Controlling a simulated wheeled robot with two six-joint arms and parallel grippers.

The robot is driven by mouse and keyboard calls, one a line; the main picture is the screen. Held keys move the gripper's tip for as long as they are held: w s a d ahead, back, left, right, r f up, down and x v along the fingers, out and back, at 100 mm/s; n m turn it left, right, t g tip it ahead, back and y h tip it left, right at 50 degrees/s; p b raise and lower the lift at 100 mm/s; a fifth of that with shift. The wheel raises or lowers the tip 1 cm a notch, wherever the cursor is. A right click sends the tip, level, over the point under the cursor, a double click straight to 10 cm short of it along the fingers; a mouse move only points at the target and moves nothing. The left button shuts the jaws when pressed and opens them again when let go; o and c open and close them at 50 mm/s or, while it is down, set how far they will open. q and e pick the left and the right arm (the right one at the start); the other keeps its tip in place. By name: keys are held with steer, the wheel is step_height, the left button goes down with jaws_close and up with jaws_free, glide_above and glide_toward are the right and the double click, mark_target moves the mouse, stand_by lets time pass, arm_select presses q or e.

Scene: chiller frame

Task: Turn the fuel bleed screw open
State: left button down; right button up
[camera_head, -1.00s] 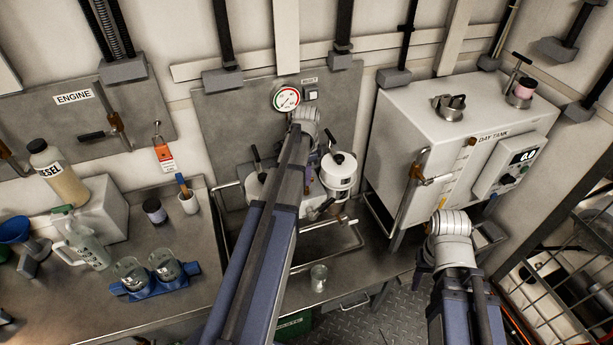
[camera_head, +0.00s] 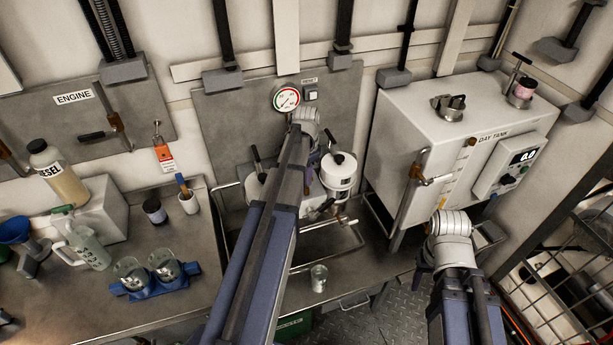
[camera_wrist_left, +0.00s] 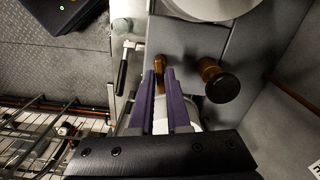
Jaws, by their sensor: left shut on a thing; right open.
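My left gripper (camera_wrist_left: 164,100) has its two purple fingers shut on a small brass-coloured screw (camera_wrist_left: 158,67) in the left wrist view. Only the end of the screw shows past the fingertips, so its turn angle cannot be told. In the head view the left arm runs up the middle to the filter unit, and its own links hide most of the gripper and the screw. A white filter housing (camera_head: 338,172) with a black handle stands just right of that arm. My right gripper (camera_head: 490,208) is open and empty near the day tank, mostly hidden behind its wrist.
A brass knob with a dark cap (camera_wrist_left: 217,82) sits close right of the left fingers. A round gauge (camera_head: 286,99) is on the back panel. The day tank (camera_head: 400,115) stands right. A glass jar (camera_head: 319,278) stands below the filters. Bottles and cups crowd the left bench.

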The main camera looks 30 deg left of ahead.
arm_select(q)
steer(key=n, duration=0.4)
steer(key=shift+n, duration=0.3)
steer(key=n, duration=0.3)
steer(key=shift+n, duration=0.4)
steer(key=n, duration=0.3)
steer(key=shift+n, duration=2)
steer(key=c, duration=0.9)
jaws_free()
steer(key=shift+r, duration=0.1)
